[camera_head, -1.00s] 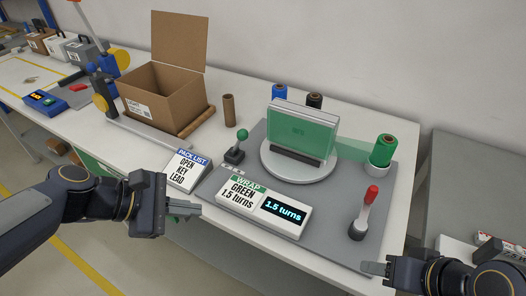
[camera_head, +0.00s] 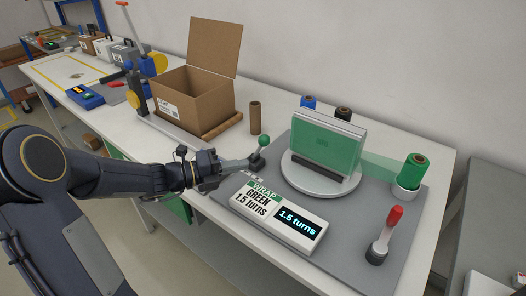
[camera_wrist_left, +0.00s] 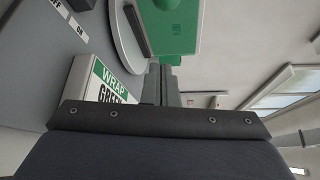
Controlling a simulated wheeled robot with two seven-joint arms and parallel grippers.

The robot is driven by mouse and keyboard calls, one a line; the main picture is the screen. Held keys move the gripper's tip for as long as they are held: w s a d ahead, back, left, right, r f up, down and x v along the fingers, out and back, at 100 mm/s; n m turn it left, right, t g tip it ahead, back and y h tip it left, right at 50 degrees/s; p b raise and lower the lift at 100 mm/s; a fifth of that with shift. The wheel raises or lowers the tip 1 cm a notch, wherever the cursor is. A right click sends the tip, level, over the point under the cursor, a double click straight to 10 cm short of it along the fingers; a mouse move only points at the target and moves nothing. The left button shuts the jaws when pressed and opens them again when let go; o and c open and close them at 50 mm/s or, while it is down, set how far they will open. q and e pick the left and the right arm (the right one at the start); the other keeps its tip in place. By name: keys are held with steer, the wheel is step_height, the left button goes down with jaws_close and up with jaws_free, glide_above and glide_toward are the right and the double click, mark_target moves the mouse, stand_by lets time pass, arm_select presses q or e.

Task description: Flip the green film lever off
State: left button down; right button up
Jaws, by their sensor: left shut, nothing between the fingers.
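The green film lever (camera_head: 264,141) has a round green knob on a short stem and dark base, at the grey mat's back left corner. It looks roughly upright. My left gripper (camera_head: 248,163) is shut and empty, its tips close to the lever's base from the left; I cannot tell whether they touch. In the left wrist view the shut fingers (camera_wrist_left: 160,78) point towards a green round shape at the top edge, probably the knob (camera_wrist_left: 172,8). OFF and ON marks (camera_wrist_left: 68,18) show there on the mat. My right gripper is out of view.
The WRAP display (camera_head: 278,217) reads "GREEN 1.5 turns". Behind it a green-wrapped item stands on the turntable (camera_head: 302,180), with film running to the green roll (camera_head: 412,171). A red-handled lever (camera_head: 384,236) stands right. A cardboard tube (camera_head: 255,117) and open box (camera_head: 222,104) stand behind.

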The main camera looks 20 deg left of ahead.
mark_target(260, 147)
arm_select(q)
steer(key=x, duration=1)
steer(key=w+a, duration=0.1)
steer(key=w+a+r, duration=0.1)
steer(key=a, duration=0.1)
steer(key=shift+w+a, duration=0.1)
steer(key=shift+a, duration=0.05)
steer(key=shift+p, duration=0.3)
